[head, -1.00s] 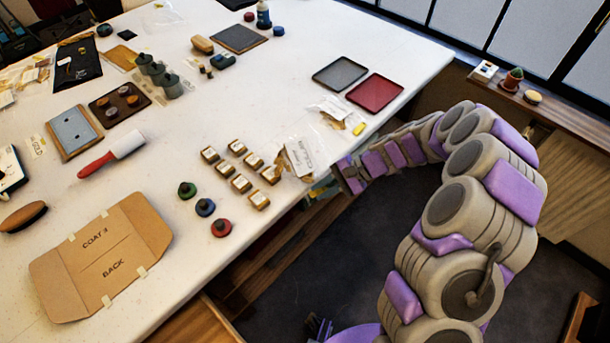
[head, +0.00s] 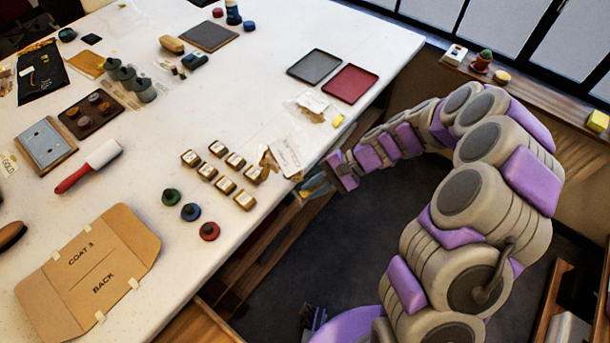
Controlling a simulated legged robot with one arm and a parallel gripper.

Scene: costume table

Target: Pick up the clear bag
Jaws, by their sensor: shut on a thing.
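A clear bag (head: 288,156) with a white printed label and brownish contents lies at the table's right edge, beside the small gold-and-white blocks. My gripper (head: 318,178) reaches in from the right at the table edge and is shut on the bag's near side. The fingertips are small and partly hidden, so the exact grip point cannot be made out. The bag still appears to be at table height.
Another clear packet (head: 312,106) with a yellow tag lies just behind, near a grey tray (head: 314,66) and a red tray (head: 350,83). A cardboard folder (head: 88,270) lies at the front left.

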